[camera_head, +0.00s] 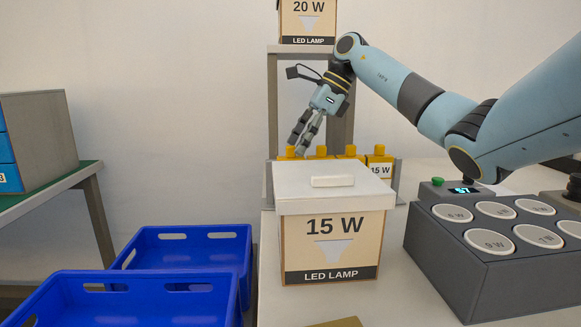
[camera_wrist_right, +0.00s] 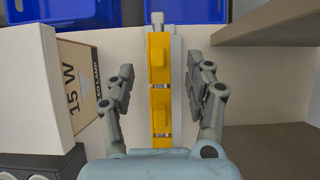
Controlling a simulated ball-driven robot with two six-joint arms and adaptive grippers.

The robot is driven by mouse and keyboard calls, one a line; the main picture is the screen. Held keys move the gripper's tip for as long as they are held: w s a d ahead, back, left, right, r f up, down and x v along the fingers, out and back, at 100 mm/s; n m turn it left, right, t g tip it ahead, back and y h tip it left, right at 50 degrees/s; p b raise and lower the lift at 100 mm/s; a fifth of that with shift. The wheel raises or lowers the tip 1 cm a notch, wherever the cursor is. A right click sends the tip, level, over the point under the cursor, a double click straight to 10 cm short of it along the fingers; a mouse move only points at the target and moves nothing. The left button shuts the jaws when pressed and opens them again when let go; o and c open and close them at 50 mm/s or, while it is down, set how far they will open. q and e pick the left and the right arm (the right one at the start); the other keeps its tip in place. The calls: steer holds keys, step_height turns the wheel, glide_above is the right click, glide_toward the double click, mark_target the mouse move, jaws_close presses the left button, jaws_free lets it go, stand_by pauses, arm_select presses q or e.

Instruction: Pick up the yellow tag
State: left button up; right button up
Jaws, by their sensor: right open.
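Several yellow tags stand in a row in a grey rack (camera_head: 398,180) behind the 15 W box, among them a left one (camera_head: 290,153) and a rightmost one (camera_head: 380,158) with a 15 W label. The box hides most of their lower parts. My right gripper (camera_head: 300,146) reaches down over the left end of the row. In the right wrist view, my right gripper (camera_wrist_right: 167,72) is open, with its fingers on either side of two yellow tags (camera_wrist_right: 160,60) and apart from them. My left gripper is not in view.
The white-lidded 15 W box (camera_head: 333,240) stands in front of the rack. Blue crates (camera_head: 190,232) are at lower left. A grey tester (camera_head: 480,265) with round sockets is at right. A 20 W box (camera_head: 307,20) sits on a shelf (camera_head: 300,48) behind.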

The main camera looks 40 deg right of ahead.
mark_target(291, 157)
steer(key=x, duration=0.5)
steer(key=shift+f, duration=0.1)
steer(key=c, duration=1)
